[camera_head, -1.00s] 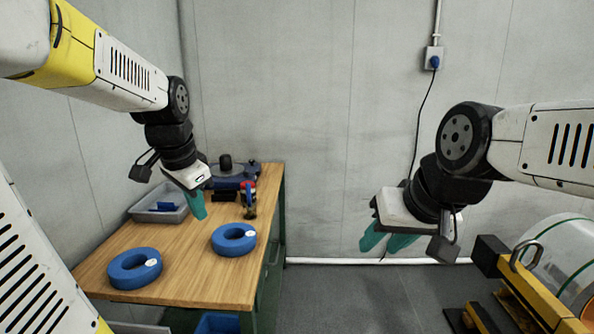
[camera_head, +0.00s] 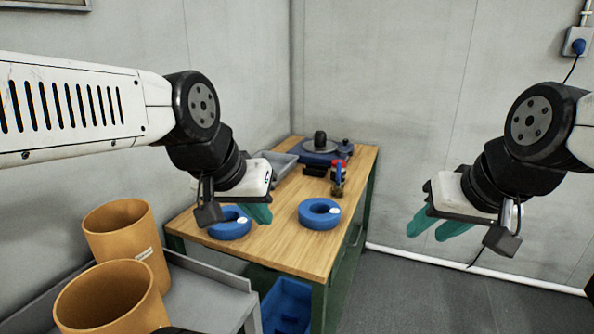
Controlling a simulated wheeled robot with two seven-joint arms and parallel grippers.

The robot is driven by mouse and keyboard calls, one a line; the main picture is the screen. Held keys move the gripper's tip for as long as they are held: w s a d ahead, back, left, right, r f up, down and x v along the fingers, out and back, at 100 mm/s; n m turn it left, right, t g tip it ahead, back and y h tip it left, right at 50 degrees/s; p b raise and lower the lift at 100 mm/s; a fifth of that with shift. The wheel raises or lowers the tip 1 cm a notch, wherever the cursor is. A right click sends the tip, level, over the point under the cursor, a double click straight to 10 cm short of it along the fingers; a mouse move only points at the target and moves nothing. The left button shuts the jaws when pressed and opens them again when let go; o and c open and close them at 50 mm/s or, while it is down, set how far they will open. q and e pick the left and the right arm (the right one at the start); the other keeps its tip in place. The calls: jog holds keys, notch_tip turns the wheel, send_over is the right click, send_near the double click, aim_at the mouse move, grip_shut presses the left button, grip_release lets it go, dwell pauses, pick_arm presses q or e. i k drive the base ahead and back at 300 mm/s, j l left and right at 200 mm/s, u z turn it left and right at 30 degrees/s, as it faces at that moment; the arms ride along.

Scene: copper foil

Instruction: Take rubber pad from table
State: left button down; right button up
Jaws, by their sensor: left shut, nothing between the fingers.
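Two thick blue rings, which look like the rubber pads, lie flat on the wooden table (camera_head: 275,245). The right ring (camera_head: 305,218) is in full view. The left ring (camera_head: 230,230) is partly hidden behind my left gripper. My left gripper (camera_head: 260,214) is shut and empty, with its teal fingers pointing down in front of the table, between the two rings in the picture. My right gripper (camera_head: 432,228) is off to the right of the table, over the floor side. Its two teal fingers are apart and nothing is between them.
A grey tray (camera_head: 283,165), a dark blue device (camera_head: 322,157) and a small red-and-blue tool (camera_head: 338,180) stand at the back of the table. Two orange cylinders (camera_head: 125,240) stand on a grey cart (camera_head: 205,292) at lower left. A blue bin (camera_head: 287,305) is below the table.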

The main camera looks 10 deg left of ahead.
aim_at(315, 170)
jog(key=u, duration=0.2)
jog(key=z, duration=0.6)
jog(key=i+l+z, duration=0.15)
jog(key=l, duration=0.25)
jog(key=i+l+z, duration=0.15)
jog(key=l, duration=0.25)
jog(key=i+l+z, duration=0.1)
jog(key=i+l, duration=0.45)
jog(key=i, duration=0.2)
jog(key=i+l+u, duration=0.1)
jog(key=i+l, duration=0.2)
jog(key=i, duration=0.25)
jog(key=i+u, duration=1.2)
jog(key=u, duration=0.35)
jog(key=i+j+u, duration=0.1)
jog(key=u, duration=0.4)
jog(key=i+u, duration=0.15)
jog(key=u, duration=0.3)
jog(key=i+l+u, duration=0.1)
jog(key=u, duration=0.4)
jog(key=i+l+u, duration=0.15)
jog(key=u, duration=0.25)
jog(key=i, duration=0.1)
